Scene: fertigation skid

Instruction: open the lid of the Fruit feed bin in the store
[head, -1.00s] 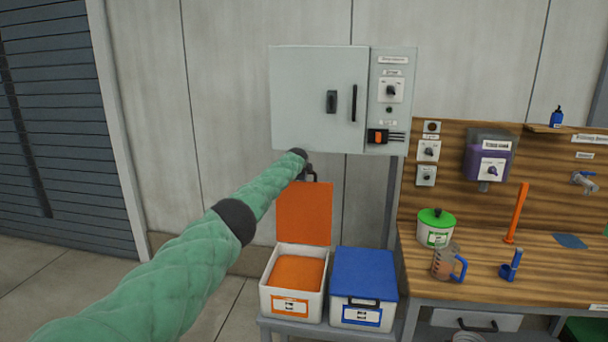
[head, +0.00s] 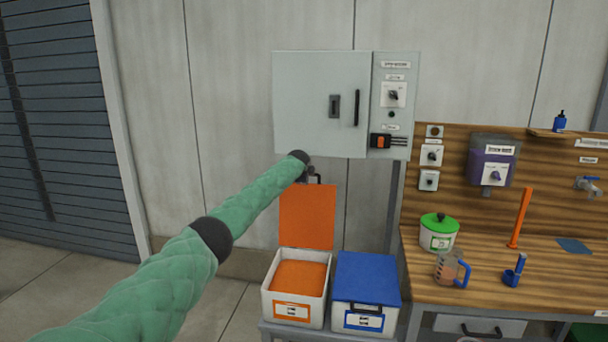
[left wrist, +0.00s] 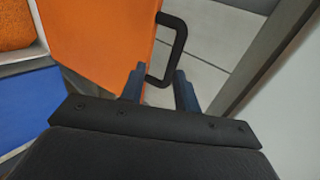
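The orange-lidded bin (head: 293,313) is white and filled with orange material. Its orange lid (head: 307,216) stands raised, roughly upright, at the back, with a dark handle at its top edge. The bin labels are too small to read. My left gripper (head: 311,178) is at that handle, partly hidden by its own arm. In the left wrist view its two dark fingers (left wrist: 160,70) are apart, with the near end of the black handle (left wrist: 182,45) between or just beyond them; contact cannot be told. The orange lid (left wrist: 100,35) lies beside them. My right gripper is not in view.
A white bin with a shut blue lid (head: 367,275) stands right of the orange one. A grey cabinet (head: 320,100) hangs just above my left gripper. Floor at left is clear.

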